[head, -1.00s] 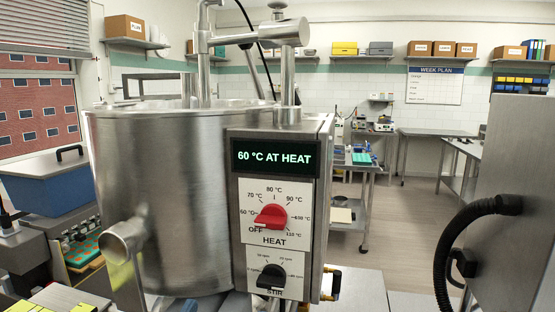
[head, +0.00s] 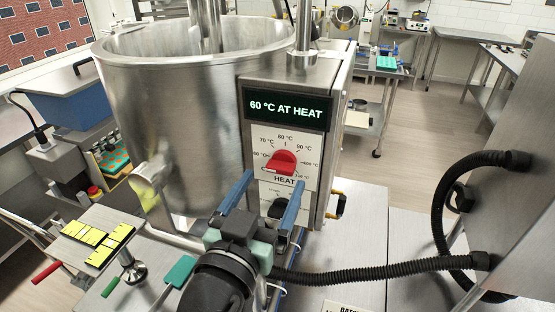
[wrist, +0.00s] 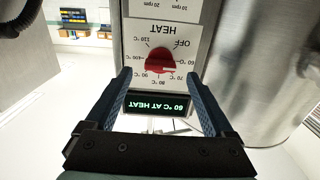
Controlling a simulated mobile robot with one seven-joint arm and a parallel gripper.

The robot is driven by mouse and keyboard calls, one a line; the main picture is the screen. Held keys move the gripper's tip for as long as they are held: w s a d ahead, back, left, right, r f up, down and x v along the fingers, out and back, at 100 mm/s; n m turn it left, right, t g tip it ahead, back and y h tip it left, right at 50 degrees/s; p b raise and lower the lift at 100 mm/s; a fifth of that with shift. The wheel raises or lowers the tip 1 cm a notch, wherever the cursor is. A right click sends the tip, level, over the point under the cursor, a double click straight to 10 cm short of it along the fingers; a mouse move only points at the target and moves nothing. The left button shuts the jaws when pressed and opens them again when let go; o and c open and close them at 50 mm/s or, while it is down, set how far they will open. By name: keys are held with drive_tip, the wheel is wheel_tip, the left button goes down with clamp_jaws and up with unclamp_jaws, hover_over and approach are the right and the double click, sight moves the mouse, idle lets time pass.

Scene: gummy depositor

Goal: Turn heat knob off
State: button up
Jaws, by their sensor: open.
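The red heat knob (head: 281,162) sits on the white dial plate of the steel depositor's control box. In the wrist view the knob appears between and beyond the fingertips (wrist: 160,73); no contact shows. The OFF label is hidden in the head view but visible in the wrist view.
The black stir knob (head: 277,208) is just below, partly behind my fingers. The steel kettle (head: 185,110) stands left of the control box. A black hose (head: 385,271) runs across the right side. A yellow-marked tray (head: 97,240) is at lower left.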

sight(278, 171)
drive_tip(key=shift+p+x, duration=0.5)
drive_tip(key=shift+x, duration=1.45)
drive_tip(key=shift+c, duration=0.3)
drive_tip(key=c, duration=1.3)
drive_tip(key=n, duration=0.4)
drive_tip(key=shift+n+p, duration=0.85)
drive_tip(key=shift+n, duration=1.65)
drive_tip(key=o, duration=1.4)
drive_tip(key=shift+c, duration=0.2)
